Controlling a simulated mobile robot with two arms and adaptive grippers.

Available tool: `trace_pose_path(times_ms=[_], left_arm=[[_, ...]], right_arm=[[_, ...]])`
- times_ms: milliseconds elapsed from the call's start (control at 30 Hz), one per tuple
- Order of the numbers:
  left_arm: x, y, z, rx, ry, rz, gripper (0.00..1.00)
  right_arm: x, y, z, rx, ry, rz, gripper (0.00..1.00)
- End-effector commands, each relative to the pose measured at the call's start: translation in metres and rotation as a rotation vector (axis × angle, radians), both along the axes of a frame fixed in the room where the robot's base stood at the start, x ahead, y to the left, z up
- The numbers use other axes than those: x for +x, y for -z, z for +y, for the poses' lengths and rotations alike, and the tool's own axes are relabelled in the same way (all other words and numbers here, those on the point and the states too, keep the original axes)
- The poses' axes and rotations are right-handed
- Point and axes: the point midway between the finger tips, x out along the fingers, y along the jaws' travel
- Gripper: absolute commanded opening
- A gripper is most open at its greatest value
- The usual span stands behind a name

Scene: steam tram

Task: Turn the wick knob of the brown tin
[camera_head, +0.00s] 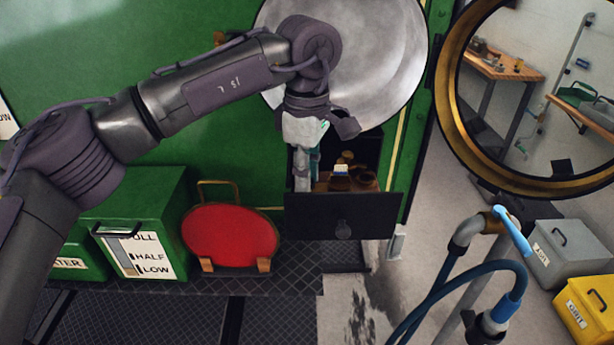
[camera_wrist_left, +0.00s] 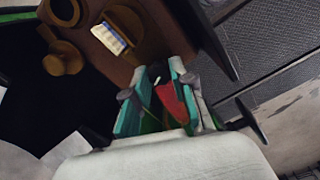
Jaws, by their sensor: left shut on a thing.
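My left gripper (camera_head: 303,172) reaches down into the dark open box (camera_head: 372,140) behind the lowered black flap. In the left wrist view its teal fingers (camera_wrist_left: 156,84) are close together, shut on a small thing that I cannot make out. A red and green patch shows between them. Brown round vessels (camera_head: 363,181) stand just right of the gripper, one with a ring-like rim (camera_wrist_left: 62,10). A white and blue piece (camera_head: 341,169) sits among them and also shows in the left wrist view (camera_wrist_left: 108,38). I cannot tell which is the brown tin; no wick knob is clearly visible.
The black flap (camera_head: 342,218) hangs in front of the box. A red disc (camera_head: 230,238) and green tins (camera_head: 150,215) stand to the left. A large brass-rimmed mirror (camera_head: 446,90) and a blue-handled pipe (camera_head: 505,225) stand on the right.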

Motion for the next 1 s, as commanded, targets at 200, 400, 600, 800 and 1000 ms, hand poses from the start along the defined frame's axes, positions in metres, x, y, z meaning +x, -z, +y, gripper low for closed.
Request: trace_pose_path(times_ms=[200,400,600,800,1000], left_arm=[[-0.0002,0.0005,-0.0004,-0.001,0.178,0.000,0.00],[-0.0002,0.0003,-0.0005,-0.001,0.298,0.000,0.00],[-0.0002,0.0003,-0.0005,-0.001,0.369,0.000,0.00],[-0.0002,0.0002,-0.0005,-0.001,0.398,0.000,0.00],[-0.0002,0.0002,-0.0005,-0.001,0.402,0.000,0.00]], right_arm=[[-0.0004,0.0026,0.0003,0.000,0.000,0.001,0.40],[-0.0006,0.0032,0.0004,0.001,0.000,0.001,0.40],[-0.0008,0.0035,0.0011,0.001,0.000,0.001,0.40],[-0.0009,0.0036,0.0021,0.003,0.000,0.002,0.40],[-0.0010,0.0036,0.0024,0.003,0.000,0.002,0.40]])
